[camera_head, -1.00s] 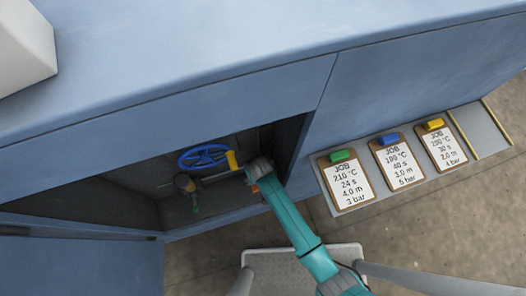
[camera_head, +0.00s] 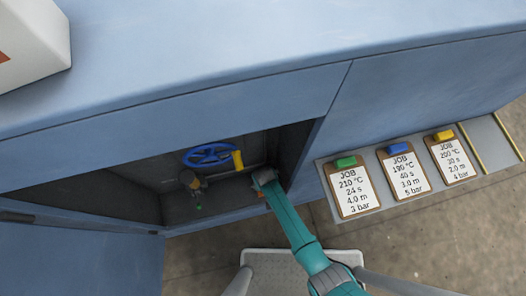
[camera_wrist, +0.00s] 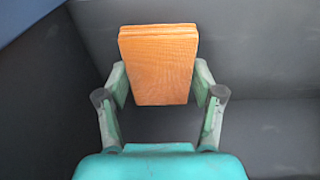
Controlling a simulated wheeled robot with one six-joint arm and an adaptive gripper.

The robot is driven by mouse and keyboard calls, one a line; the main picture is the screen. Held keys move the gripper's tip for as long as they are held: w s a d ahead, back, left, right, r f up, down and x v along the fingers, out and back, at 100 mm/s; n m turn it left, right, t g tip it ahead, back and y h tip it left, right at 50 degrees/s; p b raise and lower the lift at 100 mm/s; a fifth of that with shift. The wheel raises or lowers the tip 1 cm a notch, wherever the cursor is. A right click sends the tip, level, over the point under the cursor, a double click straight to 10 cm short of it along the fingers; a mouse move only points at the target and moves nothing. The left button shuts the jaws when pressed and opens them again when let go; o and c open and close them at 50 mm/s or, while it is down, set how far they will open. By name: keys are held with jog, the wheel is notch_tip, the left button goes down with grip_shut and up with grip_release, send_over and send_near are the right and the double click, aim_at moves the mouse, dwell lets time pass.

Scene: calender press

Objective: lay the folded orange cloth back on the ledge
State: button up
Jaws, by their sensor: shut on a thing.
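The folded orange cloth (camera_wrist: 158,65) is a flat, layered block held upright between the two fingers of my gripper (camera_wrist: 160,86) in the wrist view. The fingers press on its left and right edges. Dark grey walls stand behind it, and I cannot tell whether it touches them. In the head view my gripper (camera_head: 263,180) is at the right end of an open recess in the blue machine, and only a small orange patch shows beside it. I cannot tell for sure which surface is the ledge.
In the recess are a blue handwheel (camera_head: 209,155), a yellow handle (camera_head: 238,160) and a dark fitting (camera_head: 192,181), left of my gripper. Job boards with green (camera_head: 346,161), blue (camera_head: 399,149) and yellow (camera_head: 444,135) clips lie on a grey shelf (camera_head: 487,140) with a bare, yellow-edged right end.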

jog(key=shift+f, duration=0.15)
jog(key=o, duration=1.1)
notch_tip(320, 180, up, 12)
jog(key=s, duration=0.1)
jog(key=shift+s+d, duration=0.2)
